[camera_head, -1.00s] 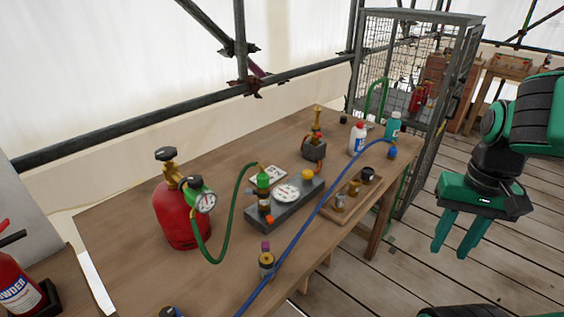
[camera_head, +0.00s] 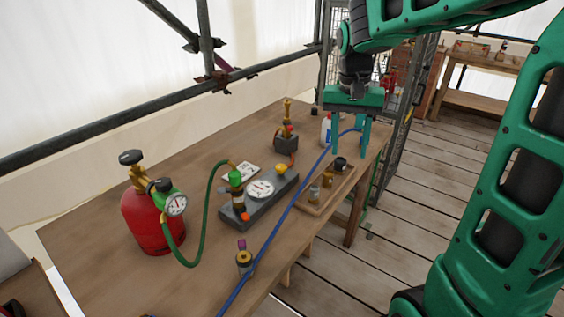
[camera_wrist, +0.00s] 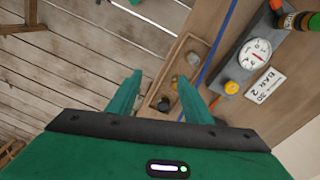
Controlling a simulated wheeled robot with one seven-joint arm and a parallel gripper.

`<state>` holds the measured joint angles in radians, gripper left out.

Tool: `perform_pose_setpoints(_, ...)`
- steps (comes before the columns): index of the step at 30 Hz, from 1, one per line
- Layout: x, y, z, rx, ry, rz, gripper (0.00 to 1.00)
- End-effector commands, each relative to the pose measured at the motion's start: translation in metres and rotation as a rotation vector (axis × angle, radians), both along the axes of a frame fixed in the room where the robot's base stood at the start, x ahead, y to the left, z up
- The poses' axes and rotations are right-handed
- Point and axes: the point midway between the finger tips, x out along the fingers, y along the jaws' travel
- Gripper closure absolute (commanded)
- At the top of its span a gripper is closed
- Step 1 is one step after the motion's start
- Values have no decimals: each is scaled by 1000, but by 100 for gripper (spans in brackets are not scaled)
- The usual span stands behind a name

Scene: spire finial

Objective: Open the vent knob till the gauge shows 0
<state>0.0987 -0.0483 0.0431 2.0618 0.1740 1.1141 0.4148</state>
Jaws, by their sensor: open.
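A grey block (camera_head: 238,218) on the wooden table carries a white round gauge (camera_head: 261,189); its needle is too small to read. A yellow knob (camera_head: 281,168) sits at the block's right end, probably the vent knob. Both show in the wrist view, the gauge (camera_wrist: 254,54) and the yellow knob (camera_wrist: 231,88) right of my fingers. A green-topped valve (camera_head: 235,178) with an orange part (camera_head: 245,215) stands at the block's left end. My gripper (camera_head: 343,145) is open and empty, pointing down over the table's far right part, apart from the knob.
A wooden tray (camera_head: 318,208) with small fittings lies right of the block. A blue hose (camera_head: 290,205) runs between them. A red cylinder (camera_head: 145,222) with a gauge joins the block by a green hose (camera_head: 208,205). A brass fitting (camera_head: 286,125) and a white bottle (camera_head: 326,128) stand behind.

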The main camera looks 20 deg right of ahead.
Motion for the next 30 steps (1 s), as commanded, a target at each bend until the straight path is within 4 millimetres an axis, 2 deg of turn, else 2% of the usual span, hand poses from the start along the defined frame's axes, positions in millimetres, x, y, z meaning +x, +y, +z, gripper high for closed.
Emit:
perform_pose_setpoints(1, 27, 16, -2, 4, 1, 2, 54)
perform_pose_setpoints(3, 60, 38, -4, 13, -4, -6, 54)
perform_pose_setpoints(6, 99, 70, -9, 32, -8, -20, 54)
perform_pose_setpoints(9, 126, 98, -14, 51, -9, -32, 54)
perform_pose_setpoints(12, 144, 116, -18, 66, -10, -42, 54)
perform_pose_setpoints(15, 154, 126, -21, 75, -10, -49, 54)
perform_pose_setpoints(20, 156, 129, -32, 79, -9, -53, 54)
perform_pose_setpoints(30, 155, 127, -89, 79, -7, -54, 54)
